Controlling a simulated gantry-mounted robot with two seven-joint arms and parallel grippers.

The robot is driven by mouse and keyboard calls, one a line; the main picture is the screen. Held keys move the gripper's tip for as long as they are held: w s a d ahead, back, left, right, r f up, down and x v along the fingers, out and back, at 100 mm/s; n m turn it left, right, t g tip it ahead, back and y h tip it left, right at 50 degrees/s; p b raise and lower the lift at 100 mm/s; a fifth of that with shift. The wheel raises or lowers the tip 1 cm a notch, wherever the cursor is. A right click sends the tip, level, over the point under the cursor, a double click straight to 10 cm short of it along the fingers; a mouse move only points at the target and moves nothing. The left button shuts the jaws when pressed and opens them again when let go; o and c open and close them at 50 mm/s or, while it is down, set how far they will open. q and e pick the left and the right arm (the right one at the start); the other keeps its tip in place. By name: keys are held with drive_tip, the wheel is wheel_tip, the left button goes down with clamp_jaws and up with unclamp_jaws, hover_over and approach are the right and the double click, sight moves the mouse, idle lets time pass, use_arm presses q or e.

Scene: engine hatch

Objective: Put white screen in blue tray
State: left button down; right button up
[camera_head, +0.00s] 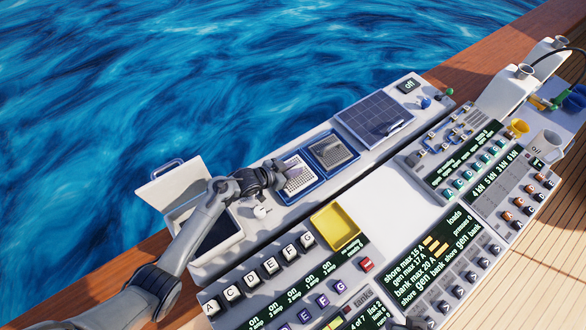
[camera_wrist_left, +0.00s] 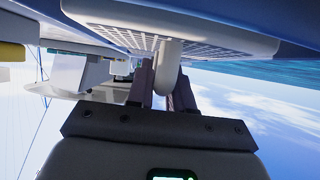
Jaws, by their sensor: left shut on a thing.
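The white screen (camera_head: 299,176), a pale plate with a fine grid, is at the blue tray (camera_head: 314,189) on the left of the two blue-rimmed trays. It also shows in the wrist view (camera_wrist_left: 105,34) with a pale knob (camera_wrist_left: 167,66). My left gripper (camera_head: 279,179) is at the screen's left side. In the wrist view the fingers (camera_wrist_left: 165,85) are on both sides of the knob, shut on it. The arm covers part of the screen's left edge. I cannot tell whether the screen rests fully inside the tray or sits slightly above it. My right gripper is not in view.
A second blue tray (camera_head: 312,149) holds a grey grid screen (camera_head: 332,151). A solar panel (camera_head: 375,117) lies beyond it. An open white hatch box (camera_head: 237,241) is under my left arm. A white knob (camera_head: 262,211) and yellow tray (camera_head: 336,226) are nearby.

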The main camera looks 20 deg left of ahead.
use_arm(q)
drive_tip(key=c, duration=1)
unclamp_jaws()
drive_tip(key=shift+f, duration=0.1)
drive_tip(key=p+v, duration=0.2)
drive_tip(key=v, duration=1)
drive_tip(key=s+y, duration=0.1)
drive_tip(key=s, duration=0.2)
drive_tip(key=s+d+n+g+y, duration=0.1)
drive_tip(key=s+y, duration=0.1)
drive_tip(key=s, duration=0.1)
drive_tip(key=s+y, duration=0.1)
drive_tip(key=s, duration=0.2)
drive_tip(key=shift+s+d+f+n+g+y, duration=0.25)
drive_tip(key=shift+d+f+n+g+y, duration=0.05)
drive_tip(key=shift+d+n, duration=0.1)
drive_tip(key=s+r+n+g, duration=0.1)
drive_tip(key=s, duration=0.4)
drive_tip(key=s+r+n+g+y, duration=0.1)
drive_tip(key=s+r+g, duration=0.1)
drive_tip(key=s, duration=0.4)
drive_tip(key=s+r+g, duration=0.1)
drive_tip(key=s+g, duration=0.1)
drive_tip(key=s, duration=0.3)
drive_tip(key=shift+s+d+r+n+y, duration=0.15)
drive_tip(key=shift+s+d+n+y, duration=0.1)
drive_tip(key=shift+n+y, duration=0.15)
